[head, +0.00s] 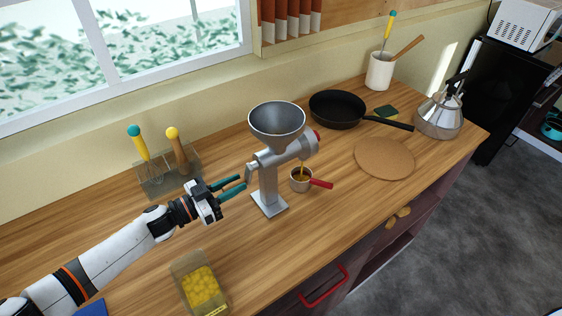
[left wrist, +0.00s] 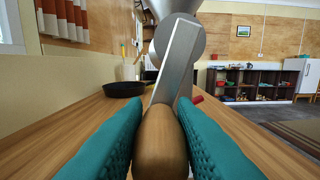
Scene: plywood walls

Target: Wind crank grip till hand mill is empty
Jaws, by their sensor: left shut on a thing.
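The grey metal hand mill (head: 268,180) stands on the wooden counter, with a wide funnel hopper (head: 277,120) on top. The hopper's inside looks bare and grey from here. A small pot with a red handle (head: 301,181) stands under the spout, and something yellow-brown shows between spout and pot. My left gripper (head: 238,187) is at the mill's left side, with its teal fingers shut on the wooden crank grip (left wrist: 160,145). The metal crank arm (left wrist: 177,62) rises from the grip in the left wrist view. My right gripper is not in view.
A clear box of yellow pieces (head: 202,288) is near the front edge. A utensil rack (head: 168,175) stands behind my left gripper. A black pan (head: 337,109), cork mat (head: 384,158) and kettle (head: 439,117) are to the right. Counter around the mill's front is clear.

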